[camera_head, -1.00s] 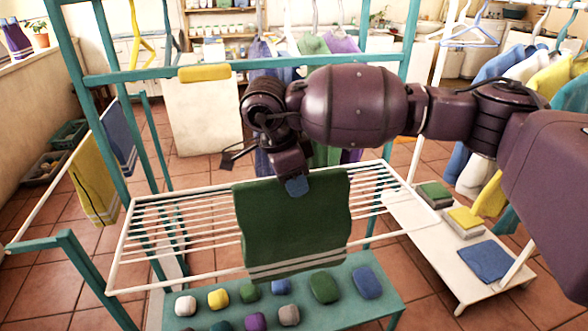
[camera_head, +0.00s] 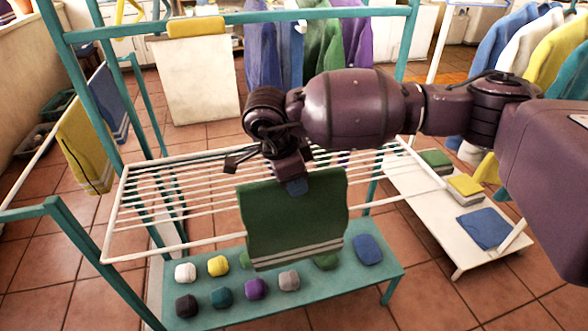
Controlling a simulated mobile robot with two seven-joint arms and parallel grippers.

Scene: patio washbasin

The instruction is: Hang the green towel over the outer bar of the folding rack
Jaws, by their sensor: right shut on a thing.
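The green towel (camera_head: 292,218) with pale stripes near its lower edge hangs from my right gripper (camera_head: 295,186). The right gripper is shut on its upper edge, with the arm reaching in from the right. The white folding rack (camera_head: 125,205) has many thin parallel bars. Its outer bar (camera_head: 195,244) is the long near rail, running from lower left up to the right. The towel covers the middle of this bar and its lower edge shows below it. I cannot tell whether towel and bar touch. My left gripper is not in view.
A teal bench (camera_head: 340,284) with several coloured rounded pieces stands below the rack. Teal frame posts (camera_head: 80,100) rise at the left. A low white table (camera_head: 430,225) with folded cloths is at right. A yellow towel (camera_head: 84,145) hangs on a left rail.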

